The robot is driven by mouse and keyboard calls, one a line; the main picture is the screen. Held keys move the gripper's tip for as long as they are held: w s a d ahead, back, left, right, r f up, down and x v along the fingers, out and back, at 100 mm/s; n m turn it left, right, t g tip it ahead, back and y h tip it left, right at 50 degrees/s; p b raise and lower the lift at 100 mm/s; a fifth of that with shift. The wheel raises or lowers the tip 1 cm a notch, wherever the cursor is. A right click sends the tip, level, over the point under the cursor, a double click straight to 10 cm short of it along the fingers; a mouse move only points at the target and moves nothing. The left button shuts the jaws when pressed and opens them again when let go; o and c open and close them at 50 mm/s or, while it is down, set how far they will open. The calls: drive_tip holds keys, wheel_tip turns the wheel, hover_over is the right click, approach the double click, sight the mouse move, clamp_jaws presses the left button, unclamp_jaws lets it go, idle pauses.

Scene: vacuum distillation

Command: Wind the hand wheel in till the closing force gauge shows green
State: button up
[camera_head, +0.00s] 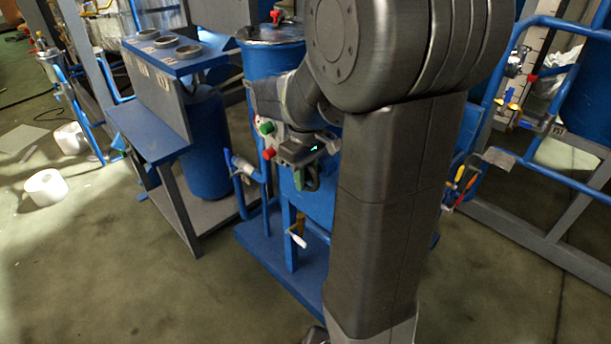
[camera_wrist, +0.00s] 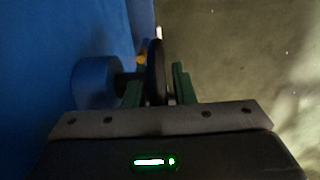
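In the wrist view the hand wheel (camera_wrist: 155,72) is a dark disc seen nearly edge-on, beside a round blue housing (camera_wrist: 95,82). My gripper (camera_wrist: 157,88) has its two green fingers on either side of the wheel's rim. A narrow gap shows between the wheel and the right finger; contact on the left side is unclear. In the head view my gripper (camera_head: 307,180) is low in front of the blue vessel (camera_head: 272,62), partly behind my arm. I cannot make out the wheel there. No closing force gauge can be made out in either view.
A box with green and red buttons (camera_head: 266,130) is close to my wrist. A blue bench (camera_head: 150,128) stands to the left, and a blue pipe frame (camera_head: 560,165) to the right. White rolls (camera_head: 46,187) lie on the floor at left. The front floor is clear.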

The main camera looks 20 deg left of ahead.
clamp_jaws()
drive_tip(key=shift+t+y+b, duration=0.3)
drive_tip(key=shift+y+b, duration=0.05)
drive_tip(key=shift+y, duration=0.35)
drive_tip(key=shift+o, duration=1.7)
unclamp_jaws()
drive_tip(key=shift+r, duration=0.1)
drive_tip(key=r+p, duration=0.1)
drive_tip(key=r, duration=0.3)
drive_tip(key=d+r+p, duration=0.1)
drive_tip(key=r+p, duration=0.1)
drive_tip(key=r, duration=0.3)
drive_tip(key=r+p, duration=0.1)
drive_tip(key=r, duration=0.3)
drive_tip(key=shift+s+d+r+p, duration=0.25)
drive_tip(key=shift+s+d+p, duration=0.1)
drive_tip(key=shift+s+p, duration=0.05)
